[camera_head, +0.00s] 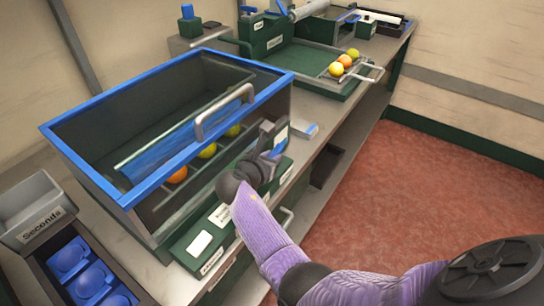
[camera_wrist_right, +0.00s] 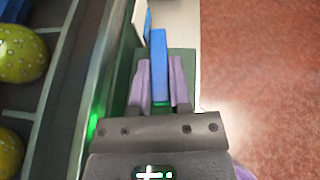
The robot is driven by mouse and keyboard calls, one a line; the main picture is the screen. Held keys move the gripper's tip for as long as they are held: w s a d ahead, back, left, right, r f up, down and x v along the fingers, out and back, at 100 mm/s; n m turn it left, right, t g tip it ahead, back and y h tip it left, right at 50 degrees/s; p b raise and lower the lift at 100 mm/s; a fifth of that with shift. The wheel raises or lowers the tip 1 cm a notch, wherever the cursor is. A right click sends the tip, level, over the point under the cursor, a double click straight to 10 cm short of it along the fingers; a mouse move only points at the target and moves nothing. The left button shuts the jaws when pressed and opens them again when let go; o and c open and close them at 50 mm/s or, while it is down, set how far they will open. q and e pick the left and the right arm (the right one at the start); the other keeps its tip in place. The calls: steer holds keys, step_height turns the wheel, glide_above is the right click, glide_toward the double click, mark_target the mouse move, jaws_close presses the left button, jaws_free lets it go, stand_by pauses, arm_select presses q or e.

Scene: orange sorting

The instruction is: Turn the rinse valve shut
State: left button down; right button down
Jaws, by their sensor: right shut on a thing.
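The rinse valve shows as a blue lever (camera_wrist_right: 159,62) on a green block in the right wrist view. My right gripper (camera_wrist_right: 160,82) has one purple finger on each side of the lever and is shut on it. In the head view the same gripper (camera_head: 273,140) is at the right side of the blue-rimmed wash tank (camera_head: 215,55). The lever is mostly hidden there by the gripper, with a little blue beside the fingers. I cannot tell how far the lever is turned. My left gripper is in neither view.
Several fruits, including an orange one (camera_head: 177,175), are in the tank. A green tray (camera_head: 310,82) with fruits is at the back. A grey "Seconds" bin (camera_head: 35,210) and blue cups (camera_head: 70,258) stand left. Red floor (camera_head: 420,200) is open at right.

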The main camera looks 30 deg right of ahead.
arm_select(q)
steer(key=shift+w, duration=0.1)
arm_select(e)
steer(key=shift+g, duration=0.3)
steer(key=c, duration=0.7)
jaws_free()
steer(key=shift+o, duration=0.7)
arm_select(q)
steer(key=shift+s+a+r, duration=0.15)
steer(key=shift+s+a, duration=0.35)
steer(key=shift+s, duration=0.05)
arm_select(e)
steer(key=p+v, duration=0.4)
steer(key=v, duration=0.5)
steer(key=shift+s+a, duration=0.2)
steer(key=shift+a, duration=0.15)
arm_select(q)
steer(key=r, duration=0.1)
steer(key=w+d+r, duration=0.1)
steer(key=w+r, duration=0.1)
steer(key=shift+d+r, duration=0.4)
arm_select(e)
steer(key=shift+a, duration=0.1)
